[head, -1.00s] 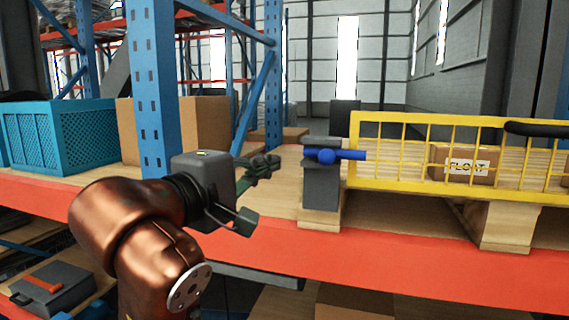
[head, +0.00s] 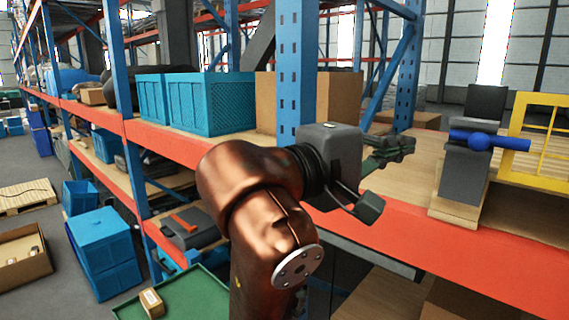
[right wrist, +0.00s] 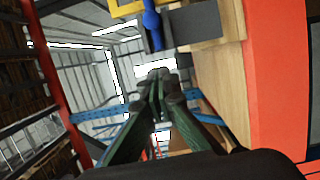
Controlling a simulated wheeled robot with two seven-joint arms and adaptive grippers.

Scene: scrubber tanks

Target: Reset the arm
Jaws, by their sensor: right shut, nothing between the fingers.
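My right arm is copper-coloured and rises in the middle of the head view. Its right gripper (head: 388,172) is at the front edge of the orange-fronted shelf, left of a grey block with a blue handle (head: 488,140). The gripper is empty and apart from the block. In the right wrist view the green fingers (right wrist: 158,95) come together at their tips, and the blue handle (right wrist: 152,20) shows beyond them at the top. My left gripper is not in view.
A yellow mesh frame (head: 545,115) is at the right. Blue bins (head: 105,250) and a green tray (head: 190,300) lie low at left.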

